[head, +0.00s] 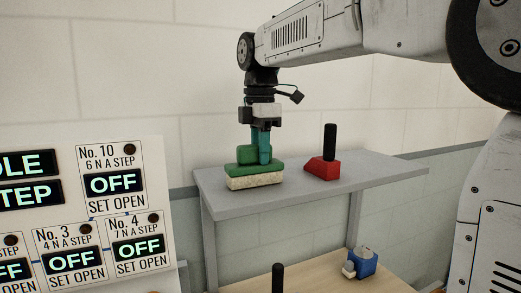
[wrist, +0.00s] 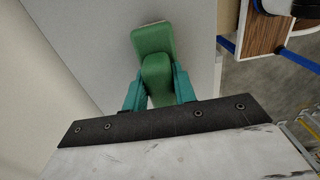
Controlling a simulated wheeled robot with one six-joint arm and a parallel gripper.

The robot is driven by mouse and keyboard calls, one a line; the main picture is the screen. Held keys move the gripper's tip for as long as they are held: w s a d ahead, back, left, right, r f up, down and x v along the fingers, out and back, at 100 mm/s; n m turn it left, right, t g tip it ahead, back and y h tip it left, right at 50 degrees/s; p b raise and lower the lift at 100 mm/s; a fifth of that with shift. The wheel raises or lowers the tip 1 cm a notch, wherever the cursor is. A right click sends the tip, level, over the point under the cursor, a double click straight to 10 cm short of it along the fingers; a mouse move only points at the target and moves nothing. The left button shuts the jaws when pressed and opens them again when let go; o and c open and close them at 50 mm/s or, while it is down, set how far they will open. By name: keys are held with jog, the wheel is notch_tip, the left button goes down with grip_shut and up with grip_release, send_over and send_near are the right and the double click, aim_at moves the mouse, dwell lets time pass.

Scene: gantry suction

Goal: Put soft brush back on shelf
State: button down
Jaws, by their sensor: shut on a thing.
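The soft brush (head: 254,172) has a green body and grip block and a pale bristle pad underneath. It is at the left end of the grey shelf (head: 375,176), level, with its pad at the shelf top; I cannot tell whether it touches. My gripper (head: 261,150) points straight down from above and is shut on the green grip block. In the wrist view the brush (wrist: 151,42) lies between the teal fingers of my gripper (wrist: 158,88), with the grey shelf (wrist: 85,40) around it.
A red tool with a black upright handle (head: 322,168) stands on the shelf, right of the brush. A wooden surface below holds a blue-and-white object (head: 362,263) and a black handle (head: 278,277). A panel with OFF displays (head: 85,215) fills the lower left. The shelf's right part is clear.

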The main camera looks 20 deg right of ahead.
jog(key=c, duration=1.1)
grip_release()
jog(key=shift+f, duration=0.1)
notch_tip(320, 180, up, 12)
jog(key=s+f+m, duration=0.6)
jog(key=s+f, duration=0.3)
jog(key=f, duration=0.1)
jog(key=s+d+f+m+t, duration=0.1)
jog(key=s+f+m, duration=0.5)
jog(key=s+f, duration=0.3)
jog(key=s+d+f+m, duration=0.1)
jog(key=s+f+m, duration=0.5)
jog(key=s+f, duration=0.3)
notch_tip(320, 180, down, 2)
jog(key=shift+d+f, duration=0.1)
